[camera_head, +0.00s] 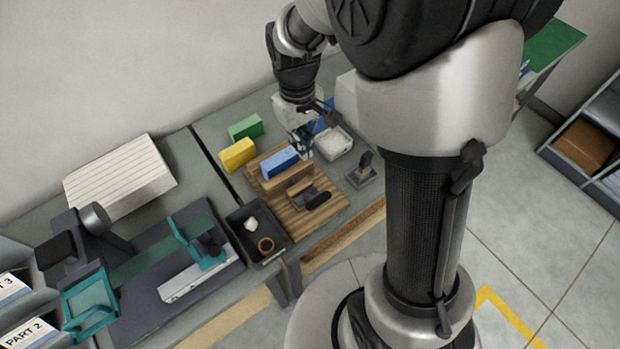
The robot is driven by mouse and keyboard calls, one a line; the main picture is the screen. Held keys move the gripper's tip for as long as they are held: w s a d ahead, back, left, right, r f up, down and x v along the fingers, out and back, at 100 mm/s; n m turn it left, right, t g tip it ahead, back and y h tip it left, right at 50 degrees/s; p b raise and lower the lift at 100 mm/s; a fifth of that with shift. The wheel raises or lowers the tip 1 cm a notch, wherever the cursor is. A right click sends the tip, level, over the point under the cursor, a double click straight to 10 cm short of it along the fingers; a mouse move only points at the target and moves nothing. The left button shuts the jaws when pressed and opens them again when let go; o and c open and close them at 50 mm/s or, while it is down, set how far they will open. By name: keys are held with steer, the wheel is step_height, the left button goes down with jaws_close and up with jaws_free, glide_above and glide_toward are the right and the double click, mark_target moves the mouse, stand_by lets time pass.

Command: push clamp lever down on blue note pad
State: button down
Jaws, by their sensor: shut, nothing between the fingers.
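A blue block (280,162), which looks like the note pad, lies on the slatted wooden board (330,207). My gripper (304,152) points down at the right end of this blue block. It is shut and empty; I cannot tell if it touches the block. A small wooden piece (299,187) and a dark oval handle (318,200) sit on the board in front of the block. No clamp lever can be clearly made out; the gripper hides part of the area around the block's right end.
Yellow (237,154) and green (245,128) blocks stand behind left. A white-filled tray (333,143) and a dark upright tool (363,168) are at right. A black bin (257,235) with a ring is front left. A teal-handled device (203,250) stands farther left.

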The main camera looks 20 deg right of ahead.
steer(key=b, duration=0.3)
glide_toward(311, 196)
steer(key=w+f, duration=0.2)
steer(key=shift+s+f, duration=0.65)
steer(key=shift+s, duration=0.1)
steer(key=shift+s+d+f, duration=0.1)
steer(key=shift+s+f, duration=0.25)
steer(key=shift+s, duration=0.05)
steer(key=shift+w+b, duration=0.1)
steer(key=shift+b, duration=0.25)
